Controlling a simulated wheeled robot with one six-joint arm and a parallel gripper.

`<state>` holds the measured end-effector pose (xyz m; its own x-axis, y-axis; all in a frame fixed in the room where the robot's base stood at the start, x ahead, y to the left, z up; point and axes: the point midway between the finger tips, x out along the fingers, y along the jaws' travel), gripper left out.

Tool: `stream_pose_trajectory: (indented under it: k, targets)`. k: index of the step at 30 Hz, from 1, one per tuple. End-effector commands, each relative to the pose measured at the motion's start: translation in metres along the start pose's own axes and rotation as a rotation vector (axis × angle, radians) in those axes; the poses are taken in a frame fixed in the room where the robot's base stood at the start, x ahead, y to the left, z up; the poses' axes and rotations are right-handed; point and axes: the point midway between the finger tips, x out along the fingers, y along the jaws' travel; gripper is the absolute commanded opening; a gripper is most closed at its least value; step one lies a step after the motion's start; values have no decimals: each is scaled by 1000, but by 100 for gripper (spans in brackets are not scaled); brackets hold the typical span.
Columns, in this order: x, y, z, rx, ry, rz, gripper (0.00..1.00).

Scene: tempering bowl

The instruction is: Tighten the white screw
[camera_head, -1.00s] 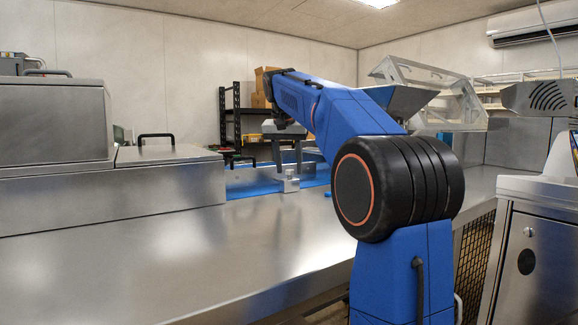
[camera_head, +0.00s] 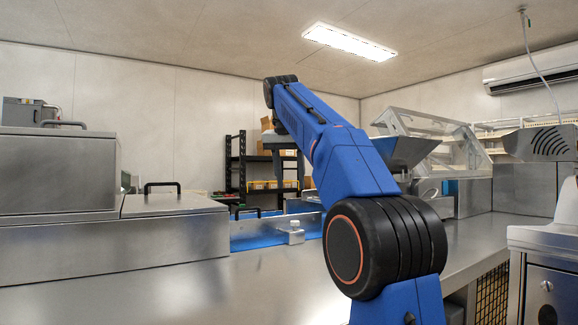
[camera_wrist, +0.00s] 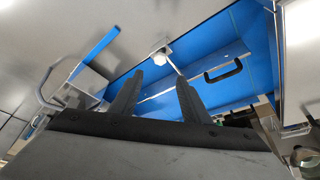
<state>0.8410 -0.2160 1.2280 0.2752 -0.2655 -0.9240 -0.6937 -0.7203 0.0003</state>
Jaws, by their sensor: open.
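The white screw (camera_head: 296,225) is a small pale cap on top of a small metal block (camera_head: 291,237) at the front edge of the blue channel. In the wrist view the white screw (camera_wrist: 160,58) shows just beyond the fingertips, between their lines. My gripper (camera_head: 289,190) points down above the screw, with a clear gap below it. In the wrist view the two dark fingers of my gripper (camera_wrist: 158,80) are apart, with nothing between them.
The steel counter (camera_head: 180,285) is bare in front. A steel lidded box (camera_head: 165,205) with a black handle stands left of the channel. A blue conveyor-like channel (camera_head: 255,241) runs behind the screw. A glass-hooded machine (camera_head: 435,145) stands to the right, and a black shelf (camera_head: 240,170) behind.

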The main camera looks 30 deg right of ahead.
Motion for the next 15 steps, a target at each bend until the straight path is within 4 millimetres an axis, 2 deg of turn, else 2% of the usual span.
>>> stream_pose_trajectory:
  k: [3,7,15]
  targets:
    - [-19,-1,0,0,2,-3,43]
    - [-32,-1,0,0,1,-1,43]
    - [-45,0,0,0,0,0,43]
